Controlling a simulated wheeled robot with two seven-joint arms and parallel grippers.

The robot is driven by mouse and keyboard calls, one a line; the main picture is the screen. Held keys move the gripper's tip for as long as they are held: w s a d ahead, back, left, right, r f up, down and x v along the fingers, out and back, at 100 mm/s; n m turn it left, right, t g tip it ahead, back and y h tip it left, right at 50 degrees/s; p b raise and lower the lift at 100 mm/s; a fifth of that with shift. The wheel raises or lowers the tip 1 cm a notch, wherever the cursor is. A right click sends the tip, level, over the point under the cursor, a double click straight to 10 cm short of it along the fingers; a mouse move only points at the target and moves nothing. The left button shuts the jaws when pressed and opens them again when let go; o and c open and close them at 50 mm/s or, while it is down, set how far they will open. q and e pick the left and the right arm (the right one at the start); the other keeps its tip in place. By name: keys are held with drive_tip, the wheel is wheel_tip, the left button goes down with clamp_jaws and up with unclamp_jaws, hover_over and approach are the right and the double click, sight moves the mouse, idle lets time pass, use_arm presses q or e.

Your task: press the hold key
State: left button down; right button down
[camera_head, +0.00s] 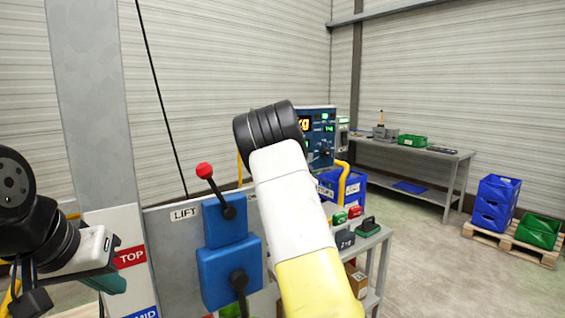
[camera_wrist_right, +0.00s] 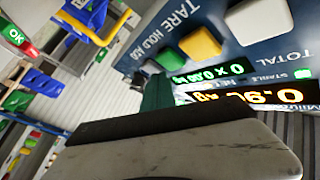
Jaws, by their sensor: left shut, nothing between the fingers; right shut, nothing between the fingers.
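The blue weighing panel (camera_head: 322,148) stands behind my right arm in the head view, partly hidden by it. In the right wrist view the panel (camera_wrist_right: 225,18) is close and turned, with printed labels TARE, HOLD and what looks like ADD. A white key (camera_wrist_right: 260,20), a yellow key (camera_wrist_right: 200,45) and a green key (camera_wrist_right: 168,59) sit in a row; the yellow one lines up with HOLD. My right gripper (camera_wrist_right: 155,85) is shut, its green fingers near the green key; contact cannot be told. My left gripper (camera_head: 112,283) is shut and empty at lower left.
A lift box (camera_head: 225,222) with a red-knobbed lever stands left of my right arm. A bench (camera_head: 435,157) with a green bin is behind right. Blue crates (camera_head: 495,200) and a green crate (camera_head: 538,231) sit on a pallet. Floor between is clear.

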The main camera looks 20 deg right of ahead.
drive_tip(key=shift+s, duration=0.1)
drive_tip(key=s, duration=0.1)
drive_tip(key=s+d, duration=0.1)
drive_tip(key=s, duration=0.2)
drive_tip(key=shift+s+d, duration=0.25)
drive_tip(key=shift+d, duration=0.1)
drive_tip(key=shift+s, duration=0.1)
idle(0.4)
